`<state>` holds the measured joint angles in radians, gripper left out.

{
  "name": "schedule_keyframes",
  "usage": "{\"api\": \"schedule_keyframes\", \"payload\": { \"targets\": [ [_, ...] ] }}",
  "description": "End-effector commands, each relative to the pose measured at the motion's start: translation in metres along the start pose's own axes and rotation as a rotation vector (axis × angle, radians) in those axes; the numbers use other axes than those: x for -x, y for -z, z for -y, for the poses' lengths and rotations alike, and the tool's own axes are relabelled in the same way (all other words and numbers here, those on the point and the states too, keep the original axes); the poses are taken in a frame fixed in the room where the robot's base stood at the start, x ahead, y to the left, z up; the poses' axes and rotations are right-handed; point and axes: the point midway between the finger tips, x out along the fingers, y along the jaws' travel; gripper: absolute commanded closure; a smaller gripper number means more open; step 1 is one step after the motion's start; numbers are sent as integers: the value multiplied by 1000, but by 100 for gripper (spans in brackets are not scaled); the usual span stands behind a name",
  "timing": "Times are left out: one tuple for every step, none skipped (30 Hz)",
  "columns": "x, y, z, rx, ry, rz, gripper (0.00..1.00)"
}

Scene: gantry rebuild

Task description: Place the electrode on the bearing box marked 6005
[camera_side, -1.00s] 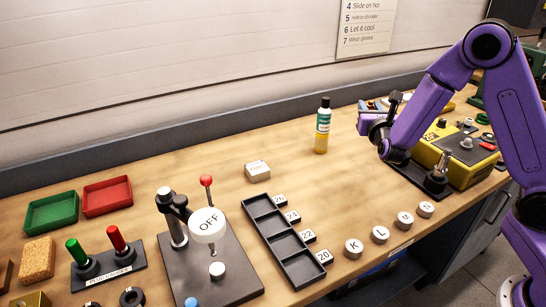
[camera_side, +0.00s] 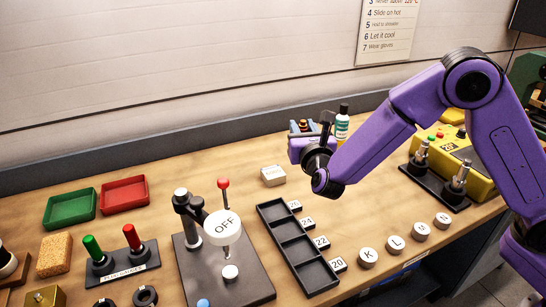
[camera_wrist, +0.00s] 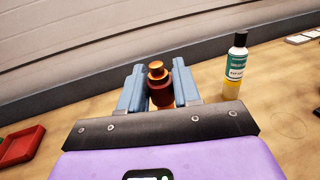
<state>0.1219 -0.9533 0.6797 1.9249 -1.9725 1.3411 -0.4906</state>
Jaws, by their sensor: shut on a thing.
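My gripper (camera_side: 303,128) is above the table in the side view, left of the bottle and to the upper right of the small white box. In the wrist view my gripper (camera_wrist: 159,92) has its blue-grey jaws shut on the electrode (camera_wrist: 158,85), a short copper-coloured piece with a dark red lower part. A bit of the electrode (camera_side: 303,124) shows orange between the jaws in the side view. The bearing box (camera_side: 273,176) is small and white, lying flat on the table behind the black tray. Its print is too small to read.
A bottle (camera_side: 341,122) with a black cap stands just right of my gripper. Table around the white box is mostly clear.

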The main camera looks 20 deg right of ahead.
Motion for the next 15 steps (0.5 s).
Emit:
{"api": "schedule_keyframes", "payload": {
  "targets": [
    [-9,5,-5,0,2,2,100],
    [-13,7,-8,0,2,2,100],
    [-19,10,-13,0,2,2,100],
    [-24,13,-16,0,2,2,100],
    [-28,15,-18,-1,2,2,100],
    [-34,18,-23,-1,2,3,100],
    [-38,20,-26,-1,1,3,100],
    [-42,22,-29,-1,1,2,100],
    [-47,28,-32,1,1,1,100],
    [-49,32,-34,2,1,1,100],
    [-52,38,-36,2,1,1,100],
    [-56,44,-39,2,1,1,100],
    [-59,48,-41,1,1,2,100],
    [-62,52,-43,1,1,2,100],
    [-66,57,-45,2,1,2,100]
  ]
}}
